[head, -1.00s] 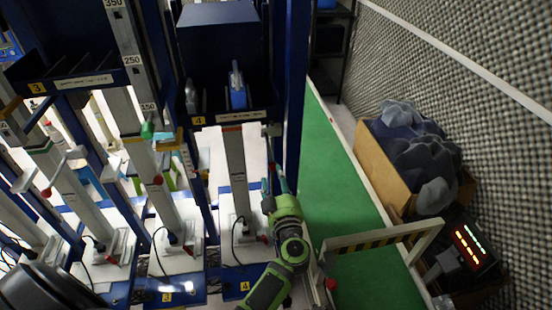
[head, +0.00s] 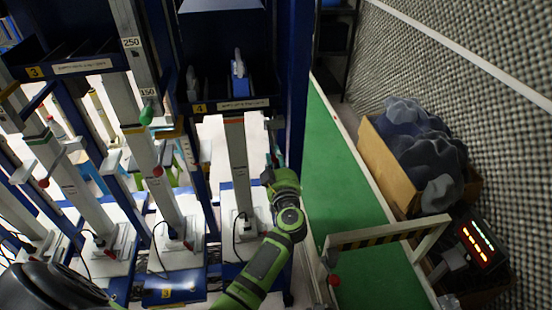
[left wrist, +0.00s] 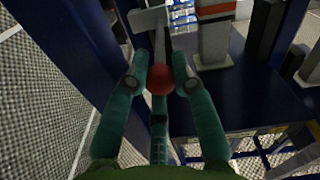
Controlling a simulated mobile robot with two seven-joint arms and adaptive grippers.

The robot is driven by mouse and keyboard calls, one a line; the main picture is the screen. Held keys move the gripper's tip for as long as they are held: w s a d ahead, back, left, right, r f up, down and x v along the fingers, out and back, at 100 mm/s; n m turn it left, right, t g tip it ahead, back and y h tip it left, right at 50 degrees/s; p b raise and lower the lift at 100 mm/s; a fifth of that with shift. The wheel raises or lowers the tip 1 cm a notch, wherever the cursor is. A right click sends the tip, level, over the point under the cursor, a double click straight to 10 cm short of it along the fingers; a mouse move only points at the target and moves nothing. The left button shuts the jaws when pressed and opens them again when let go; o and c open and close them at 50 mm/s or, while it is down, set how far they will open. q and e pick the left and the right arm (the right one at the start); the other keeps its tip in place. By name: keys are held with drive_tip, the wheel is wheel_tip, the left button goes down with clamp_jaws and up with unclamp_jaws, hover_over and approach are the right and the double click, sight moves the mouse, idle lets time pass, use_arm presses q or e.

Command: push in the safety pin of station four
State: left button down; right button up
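Station four (head: 237,165) is the rightmost light column, below the blue bin marked 4 (head: 199,107). My left gripper (head: 271,158) is just right of this column, and its fingers are small and partly hidden there. In the left wrist view, its teal fingers (left wrist: 160,72) stand on both sides of a red ball knob (left wrist: 160,82). A pale shaft and crossbar (left wrist: 150,18) lie beyond the knob. The fingers are spread about as wide as the knob. I cannot tell whether they press on it. My right gripper is not in view.
A blue upright (head: 296,90) stands close to the right of station four. Right of it runs a green strip (head: 345,190) with a striped barrier (head: 385,236). A box of dark foam (head: 400,180) stands by the padded wall. Neighbouring columns stand left.

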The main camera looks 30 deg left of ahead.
sight(273, 146)
use_arm(q)
drive_tip(key=x, duration=0.4)
drive_tip(key=shift+r, duration=0.1)
drive_tip(key=shift+w+a, duration=0.2)
drive_tip(key=shift+w, duration=0.05)
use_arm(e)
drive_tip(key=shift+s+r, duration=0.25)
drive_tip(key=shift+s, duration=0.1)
use_arm(q)
drive_tip(key=c, duration=1)
unclamp_jaws()
drive_tip(key=shift+s, duration=0.1)
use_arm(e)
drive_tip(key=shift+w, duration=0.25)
use_arm(q)
drive_tip(key=shift+s+d, duration=0.1)
drive_tip(key=shift+d, duration=0.05)
